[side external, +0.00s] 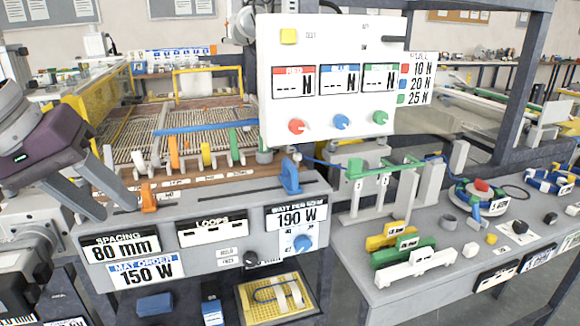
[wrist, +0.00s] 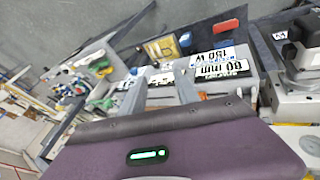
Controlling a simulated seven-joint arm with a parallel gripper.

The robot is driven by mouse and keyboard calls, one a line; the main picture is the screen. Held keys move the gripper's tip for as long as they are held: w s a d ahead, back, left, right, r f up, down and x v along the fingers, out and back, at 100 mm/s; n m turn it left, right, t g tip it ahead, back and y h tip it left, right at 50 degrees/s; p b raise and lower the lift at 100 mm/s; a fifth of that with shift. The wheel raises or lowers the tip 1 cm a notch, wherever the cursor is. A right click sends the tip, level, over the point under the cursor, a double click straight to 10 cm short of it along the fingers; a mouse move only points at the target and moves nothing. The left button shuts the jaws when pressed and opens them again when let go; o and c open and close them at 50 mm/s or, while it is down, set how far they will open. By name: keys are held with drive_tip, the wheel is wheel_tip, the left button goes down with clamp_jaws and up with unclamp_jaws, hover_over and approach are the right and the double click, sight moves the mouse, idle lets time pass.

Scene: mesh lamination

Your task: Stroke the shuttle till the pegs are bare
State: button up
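My gripper (side external: 115,207) is at the left in the side view, its two grey fingers spread and nothing visible between them. The fingertips are beside a small orange upright piece (side external: 148,198) on the grey console's back edge; I cannot tell whether they touch. A blue upright piece (side external: 290,177) stands at that edge's right end. Coloured upright pieces, orange (side external: 173,153), yellow (side external: 206,155) and green (side external: 234,146), stand at the ribbed mat's (side external: 195,118) front, below a blue bar (side external: 180,129). I cannot tell which part is the shuttle or which are pegs. In the wrist view the fingers (wrist: 160,88) are apart.
The grey console (side external: 205,258) has labels reading 80 mm, 150 W and 190 W. A white force panel (side external: 330,60) stands behind it. The right bench (side external: 400,285) holds yellow, green and white blocks and a round reel stand (side external: 482,195). A yellow board (side external: 272,297) lies below the console.

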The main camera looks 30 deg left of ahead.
drive_tip(key=s+f+m, duration=0.2)
drive_tip(key=n+t, duration=0.8)
approach(291, 163)
drive_tip(key=f+n+t, duration=0.1)
drive_tip(key=w+f+n+y, duration=0.1)
drive_tip(key=f+t, duration=0.1)
drive_tip(key=shift+w+d+f+n+t, duration=0.2)
drive_tip(key=shift+w+d+n+t, duration=0.1)
drive_tip(key=shift+d+n, duration=0.1)
drive_tip(key=shift+w+d+f+n, duration=0.1)
drive_tip(key=shift+w+f+n, duration=0.15)
drive_tip(key=shift+n, duration=0.05)
drive_tip(key=shift+t, duration=0.3)
drive_tip(key=w, duration=0.7)
drive_tip(key=shift+f, duration=0.4)
drive_tip(key=shift+c, duration=0.5)
clamp_jaws()
